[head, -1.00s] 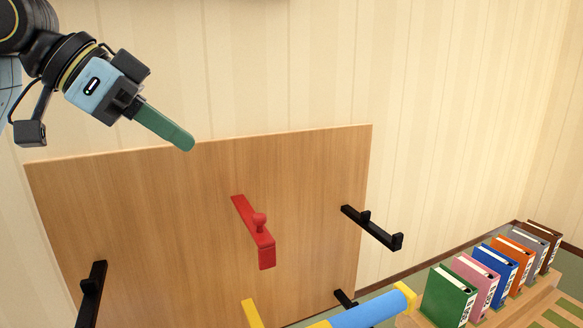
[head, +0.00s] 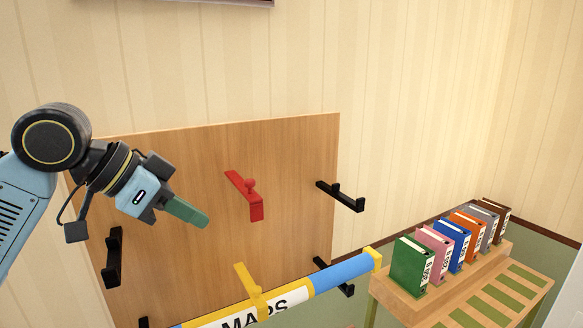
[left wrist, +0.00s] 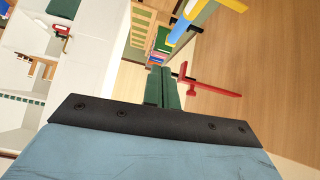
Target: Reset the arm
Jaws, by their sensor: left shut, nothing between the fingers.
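My left gripper (head: 187,213) comes in from the left in the head view. Its green fingers are shut together with nothing between them, in front of the wooden board (head: 290,140) and left of the red bracket (head: 243,195). In the left wrist view the shut green fingers (left wrist: 163,86) point away from the camera, and the red bracket (left wrist: 212,88) shows just to their right. My right gripper is not in either view.
Black brackets (head: 340,196) stick out from the board. A blue and white tube labelled MAPS (head: 340,272) lies along the board's lower part by a yellow bracket (head: 250,290). Several binders (head: 412,262) stand on a wooden shelf (head: 470,282) at the right.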

